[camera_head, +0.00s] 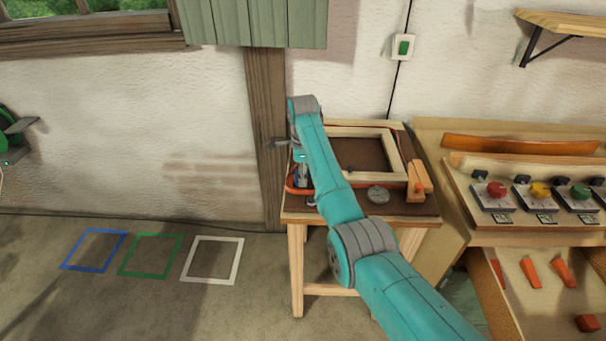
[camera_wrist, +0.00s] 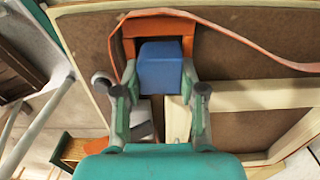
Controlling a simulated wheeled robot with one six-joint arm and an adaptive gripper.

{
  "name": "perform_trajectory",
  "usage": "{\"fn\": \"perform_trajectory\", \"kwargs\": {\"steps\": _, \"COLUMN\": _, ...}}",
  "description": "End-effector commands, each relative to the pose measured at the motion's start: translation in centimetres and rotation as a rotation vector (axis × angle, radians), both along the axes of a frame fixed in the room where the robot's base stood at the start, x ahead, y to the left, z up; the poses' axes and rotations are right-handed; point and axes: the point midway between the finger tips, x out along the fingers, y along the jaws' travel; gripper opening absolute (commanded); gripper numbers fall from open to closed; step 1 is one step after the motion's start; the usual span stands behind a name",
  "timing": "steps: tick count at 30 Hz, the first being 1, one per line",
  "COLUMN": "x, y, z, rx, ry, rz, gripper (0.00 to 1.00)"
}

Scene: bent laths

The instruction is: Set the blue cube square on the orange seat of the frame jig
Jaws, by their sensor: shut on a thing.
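The blue cube (camera_wrist: 160,72) is between the two fingers of my gripper (camera_wrist: 160,85) in the wrist view, held by them. The orange seat (camera_wrist: 160,24) shows as an orange border behind the cube and along its upper sides. I cannot tell whether the cube touches it or is still above it. The pale wooden frame jig (camera_wrist: 262,97) lies to the right of the cube. In the head view my gripper (camera_head: 302,178) is low at the left end of the frame jig (camera_head: 362,131), and my arm hides part of it. The cube cannot be made out there.
A thin orange strip (camera_wrist: 255,42) curves away from the seat. A grey disc (camera_head: 378,194) and an orange-and-wood block (camera_head: 419,181) are on the small table (camera_head: 408,209). A bench with red, yellow and green buttons (camera_head: 497,189) stands to the right. Floor outlines (camera_head: 150,256) lie at the left.

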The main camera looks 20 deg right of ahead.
Motion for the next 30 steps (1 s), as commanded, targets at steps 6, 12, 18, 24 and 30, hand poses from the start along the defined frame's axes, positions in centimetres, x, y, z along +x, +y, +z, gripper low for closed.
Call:
{"fn": "perform_trajectory", "kwargs": {"steps": 6, "x": 0.0, "y": 0.0, "z": -0.4, "rx": 0.000, "ry": 0.000, "rz": 0.000, "gripper": 0.07}}
{"fn": "perform_trajectory", "kwargs": {"steps": 12, "x": 0.0, "y": 0.0, "z": -0.7, "rx": 0.000, "ry": -0.001, "rz": 0.000, "gripper": 0.07}}
{"fn": "perform_trajectory", "kwargs": {"steps": 18, "x": 0.0, "y": 0.0, "z": -1.1, "rx": 0.000, "ry": 0.000, "rz": 0.000, "gripper": 0.07}}
{"fn": "perform_trajectory", "kwargs": {"steps": 24, "x": 0.0, "y": 0.0, "z": -1.1, "rx": 0.000, "ry": 0.001, "rz": 0.000, "gripper": 0.70}}
{"fn": "perform_trajectory", "kwargs": {"steps": 30, "x": 0.0, "y": 0.0, "z": -1.1, "rx": 0.000, "ry": 0.000, "rz": 0.000, "gripper": 0.70}}
